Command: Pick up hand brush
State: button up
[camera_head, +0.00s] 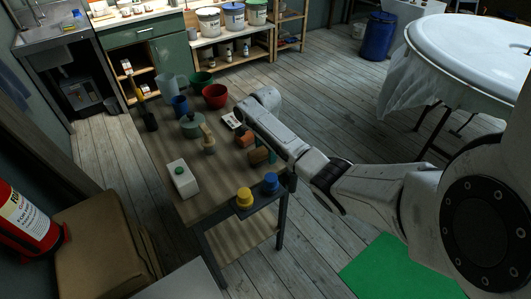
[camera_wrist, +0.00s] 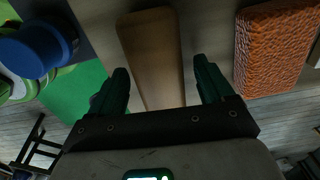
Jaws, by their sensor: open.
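The hand brush, which I take to be the long brown wooden piece (camera_wrist: 153,50), lies on the table in the wrist view. Its near end reaches between my fingers, and its bristles are not visible. My gripper (camera_wrist: 160,86) has dark green fingers spread apart, one on each side of the wood, with gaps on both sides. I cannot tell how far above it the fingertips are. In the head view my arm mostly hides the gripper.

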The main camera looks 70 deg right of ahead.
jog(key=shift+c, duration=0.4)
jog(key=c, duration=1)
jog(key=shift+r, duration=0.1)
